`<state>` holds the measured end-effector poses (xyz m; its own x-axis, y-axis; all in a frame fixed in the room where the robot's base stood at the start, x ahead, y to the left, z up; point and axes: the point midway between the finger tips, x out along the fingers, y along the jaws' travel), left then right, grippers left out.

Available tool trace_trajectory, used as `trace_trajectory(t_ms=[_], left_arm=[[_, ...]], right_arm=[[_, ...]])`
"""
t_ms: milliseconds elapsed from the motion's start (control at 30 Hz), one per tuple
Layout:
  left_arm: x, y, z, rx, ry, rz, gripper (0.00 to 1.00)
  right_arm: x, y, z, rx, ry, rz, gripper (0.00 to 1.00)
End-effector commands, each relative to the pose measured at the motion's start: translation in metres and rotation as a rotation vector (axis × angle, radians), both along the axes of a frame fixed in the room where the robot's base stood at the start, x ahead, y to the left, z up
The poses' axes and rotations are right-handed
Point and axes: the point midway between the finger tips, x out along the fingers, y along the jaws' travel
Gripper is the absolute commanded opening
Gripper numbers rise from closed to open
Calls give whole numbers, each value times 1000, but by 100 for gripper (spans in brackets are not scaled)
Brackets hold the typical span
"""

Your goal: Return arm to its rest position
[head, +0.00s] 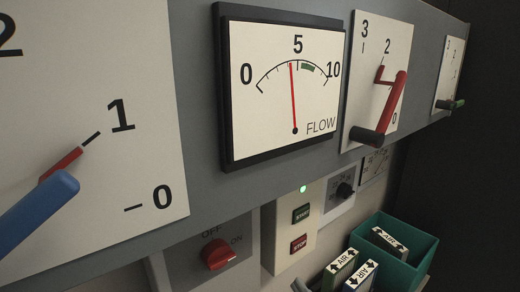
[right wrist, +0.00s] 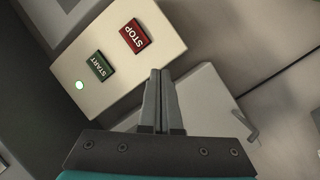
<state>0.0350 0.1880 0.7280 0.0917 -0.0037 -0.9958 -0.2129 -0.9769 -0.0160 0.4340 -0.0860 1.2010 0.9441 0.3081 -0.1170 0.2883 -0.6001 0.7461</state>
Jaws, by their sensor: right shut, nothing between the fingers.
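My right gripper (right wrist: 160,72) is shut and empty in the right wrist view, its two grey fingers pressed together. Its tips lie near the edge of the start/stop panel (right wrist: 95,42) and do not hold anything; contact is hard to tell. In the head view only a small grey part of this gripper (head: 299,285) shows at the bottom edge, below the start/stop panel (head: 283,258). My left gripper is not in view.
A green light (head: 302,189) glows above the start button (head: 301,214) and stop button (head: 299,244). A red knob (head: 216,254) is left of them. A teal bin (head: 424,243) with AIR-labelled blocks stands lower right. Levers with red (head: 391,108) and blue (head: 40,215) parts jut from dials.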

Motion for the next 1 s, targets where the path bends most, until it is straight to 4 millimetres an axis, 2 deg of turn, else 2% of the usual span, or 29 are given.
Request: trace_trajectory(t_ms=[167, 400, 600, 800, 833, 867, 900, 1000], left_arm=[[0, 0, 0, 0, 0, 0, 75], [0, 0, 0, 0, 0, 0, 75], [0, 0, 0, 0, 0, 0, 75], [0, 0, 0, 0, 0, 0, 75], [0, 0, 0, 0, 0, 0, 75], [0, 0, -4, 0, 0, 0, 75], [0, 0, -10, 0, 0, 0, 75], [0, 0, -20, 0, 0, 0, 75]], right_arm=[[-44, 0, -45, 114, 351, -10, 0], [-119, -25, -92, 250, 795, -217, 0], [-173, -50, -109, 326, 1031, -450, 0], [-219, -72, -113, 383, 1178, -679, 0], [-226, -76, -113, 391, 1195, -717, 0], [-227, -77, -121, 393, 1205, -731, 0], [-224, -75, -137, 390, 1208, -726, 0], [-219, -74, -168, 385, 1216, -724, 0]])
